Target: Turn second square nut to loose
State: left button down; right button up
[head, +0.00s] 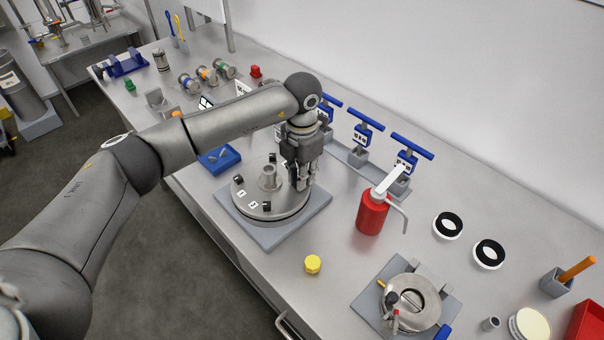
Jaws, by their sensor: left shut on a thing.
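A round grey metal flange (248,198) with a central tube (268,176) sits on a square grey base plate (235,222). Small black square nuts show on its top: one at the left (238,180), one at the back (272,158) and one at the front (266,206). Small white number labels lie near them, too small to read surely. My left gripper (303,182) points down at the right side of the flange. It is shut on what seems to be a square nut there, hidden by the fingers. My right gripper is not in view.
A red bottle (371,214) stands right of the flange, before blue T-handled tools (363,133). A blue tray (219,158) lies behind left. Bench is clear between flange and cap.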

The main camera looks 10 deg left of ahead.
pick_arm(q)
jog(key=c, duration=1.4)
grip_release()
notch_tip(320, 180, up, 12)
jog(key=shift+r, duration=0.1)
